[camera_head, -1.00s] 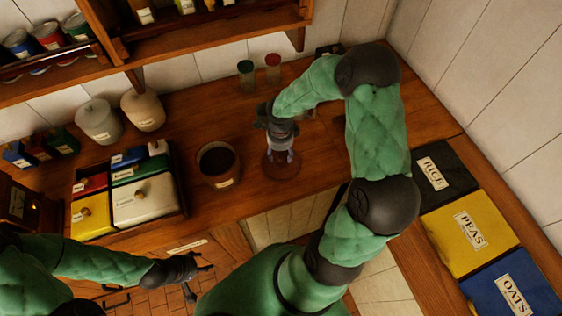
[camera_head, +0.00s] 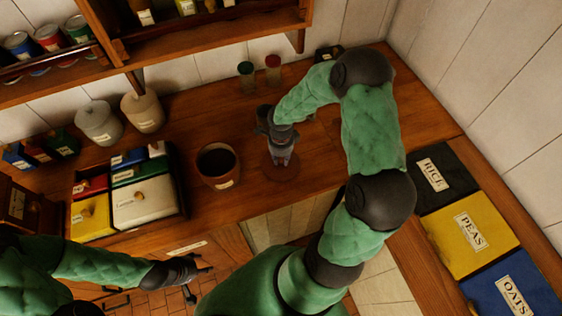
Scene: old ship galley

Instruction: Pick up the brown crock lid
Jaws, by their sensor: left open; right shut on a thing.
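The brown crock lid (camera_head: 283,175) is a round brown disc on the wooden counter, just right of the open brown crock (camera_head: 219,180). My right gripper (camera_head: 281,162) points down over the middle of the lid and is shut on it, probably on its knob, which the fingers hide. I cannot tell whether the lid is touching the counter or slightly lifted. My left gripper (camera_head: 200,280) is open and empty at the lower left, in front of the counter edge.
A tray of coloured tins (camera_head: 177,214) stands left of the crock. Two pale lidded jars (camera_head: 99,123) and two small shakers (camera_head: 273,68) stand at the back. Tins marked rice (camera_head: 444,175), peas and oats are at right. A shelf (camera_head: 215,28) hangs above.

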